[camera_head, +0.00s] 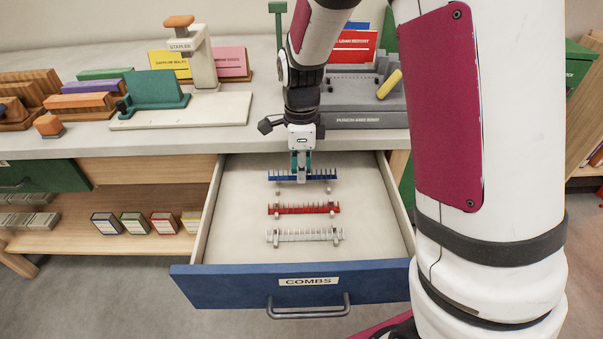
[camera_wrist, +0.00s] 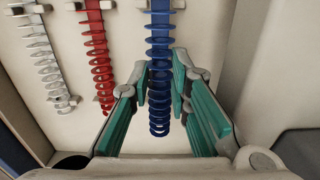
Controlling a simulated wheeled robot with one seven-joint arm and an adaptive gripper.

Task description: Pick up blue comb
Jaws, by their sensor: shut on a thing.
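The blue comb (camera_head: 318,175), a long spiny strip, lies at the back of the open drawer marked COMBS (camera_head: 232,235). In the wrist view the blue comb (camera_wrist: 160,70) runs between the teal pads of my gripper (camera_wrist: 161,90). My gripper (camera_head: 301,175) reaches down into the drawer and is shut on the blue comb. The gripper hides part of the comb in the head view. Whether the comb is clear of its small supports I cannot tell.
A red comb (camera_head: 304,209) and a white comb (camera_head: 304,235) lie in front of the blue one. The drawer walls and the blue drawer front (camera_head: 215,287) surround them. The counter above holds a stapler (camera_head: 198,55) and a grey punch (camera_head: 362,103).

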